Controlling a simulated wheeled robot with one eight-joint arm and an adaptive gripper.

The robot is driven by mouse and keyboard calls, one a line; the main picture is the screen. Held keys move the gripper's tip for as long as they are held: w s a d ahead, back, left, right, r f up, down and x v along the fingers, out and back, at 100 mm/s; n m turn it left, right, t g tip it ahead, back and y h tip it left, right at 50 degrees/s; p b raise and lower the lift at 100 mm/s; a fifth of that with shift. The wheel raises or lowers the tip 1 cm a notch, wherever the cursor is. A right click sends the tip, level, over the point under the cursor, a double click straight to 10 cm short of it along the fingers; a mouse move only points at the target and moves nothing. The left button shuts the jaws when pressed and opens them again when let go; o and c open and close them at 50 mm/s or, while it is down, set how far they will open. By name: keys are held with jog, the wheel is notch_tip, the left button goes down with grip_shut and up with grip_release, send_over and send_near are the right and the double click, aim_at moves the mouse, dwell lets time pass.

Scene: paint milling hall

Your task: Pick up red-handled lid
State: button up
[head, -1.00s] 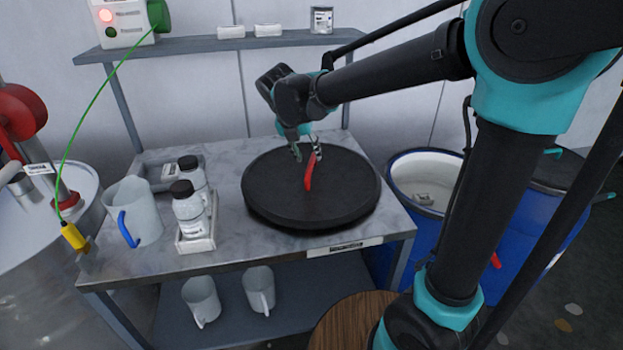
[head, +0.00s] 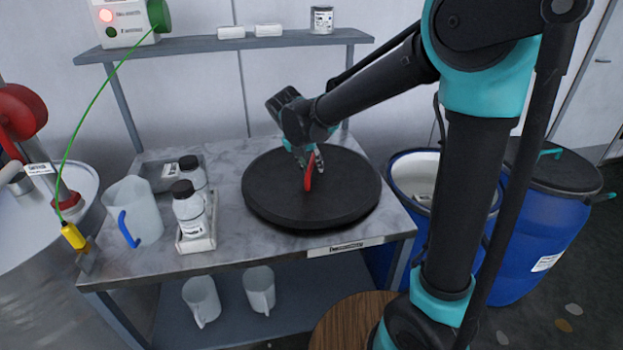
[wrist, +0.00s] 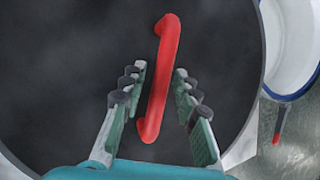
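The lid (head: 285,204) is a round, dark disc lying flat on the metal bench, with a red bar handle (head: 309,177) across its middle. In the wrist view the lid (wrist: 75,60) fills most of the picture and the red handle (wrist: 157,85) runs lengthwise between the fingers. My gripper (head: 310,162) is just above the lid at the handle. In the wrist view my gripper (wrist: 160,85) is open, with one finger on each side of the handle and a gap to both. My gripper hides part of the handle in the head view.
Two bottles (head: 188,218) in small trays and a jug with a blue handle (head: 140,212) stand on the bench, left of the lid. A shelf (head: 200,47) runs behind. Blue drums (head: 530,240) stand at the right, one open. Two jugs (head: 259,290) sit on the lower shelf.

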aim_at(311, 162)
grip_shut()
jog(key=shift+r, duration=0.15)
dwell(0.4)
notch_tip(311, 162, up, 20)
dwell(0.4)
